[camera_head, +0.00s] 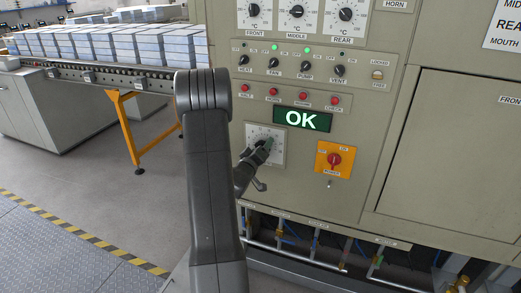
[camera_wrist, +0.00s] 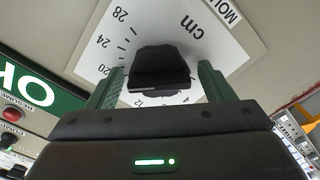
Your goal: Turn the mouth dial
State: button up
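The mouth dial's white square plate (camera_head: 255,130) is on the beige control panel, below the green OK display. In the wrist view its plate (camera_wrist: 215,28) shows a scale in cm, and its black knob (camera_wrist: 160,66) stands in the middle. My gripper (camera_head: 264,145) is at the dial and covers its knob in the head view. In the wrist view the two green fingers of my gripper (camera_wrist: 160,78) stand on either side of the knob. A narrow gap shows on each side, so they look open. The pointer and part of the scale are hidden.
An orange plate with a red power switch (camera_head: 334,159) is just right of the dial. The OK display (camera_head: 302,119) and a row of red buttons (camera_head: 273,92) are above. Pipes run below the panel. A conveyor with stacked blocks (camera_head: 130,42) stands at left.

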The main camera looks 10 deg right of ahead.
jog(key=b+v, duration=0.2)
jog(key=v, duration=1.1)
jog(key=shift+s+a, duration=0.25)
jog(key=shift+s, duration=0.1)
jog(key=p+x, duration=0.2)
jog(key=x, duration=1.2)
jog(key=shift+s+a, duration=0.1)
